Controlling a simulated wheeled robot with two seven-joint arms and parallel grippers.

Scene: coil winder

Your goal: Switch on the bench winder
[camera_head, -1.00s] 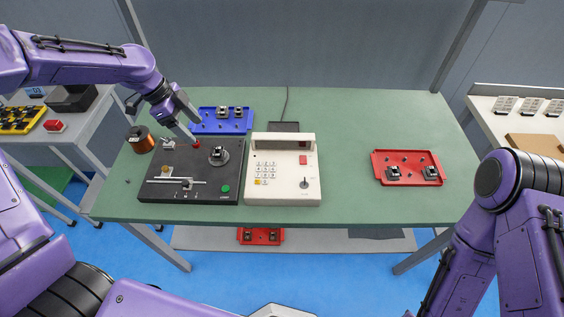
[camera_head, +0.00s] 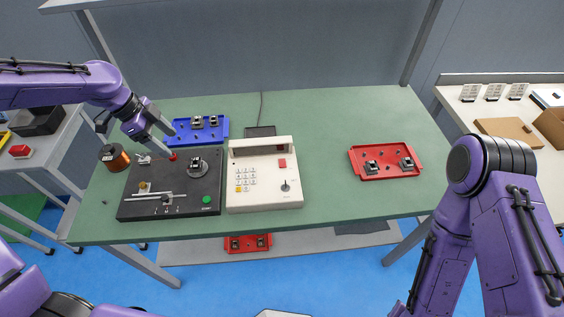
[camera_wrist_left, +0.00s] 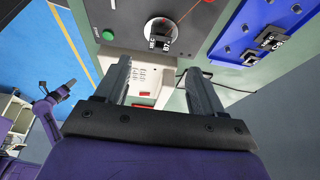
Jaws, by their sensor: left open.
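The bench winder is a black flat unit (camera_head: 150,205) at the left of the green table, with a round chuck (camera_head: 198,165), a green button (camera_head: 207,199) and a red knob (camera_head: 172,156). Beside it stands a cream control box (camera_head: 264,200) with a keypad, a red switch (camera_head: 282,163) and a small lever (camera_head: 285,186). My left gripper (camera_head: 161,139) is open and empty above the winder's back edge, near the red knob; I cannot tell if it touches. In the left wrist view, the control box (camera_wrist_left: 142,92) shows between the open fingers. My right gripper is out of view.
A blue tray (camera_head: 183,137) with dark parts lies behind the winder, and a copper wire spool (camera_head: 114,157) is at its left. A red tray (camera_head: 373,150) with parts is at the right. The table between control box and red tray is clear.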

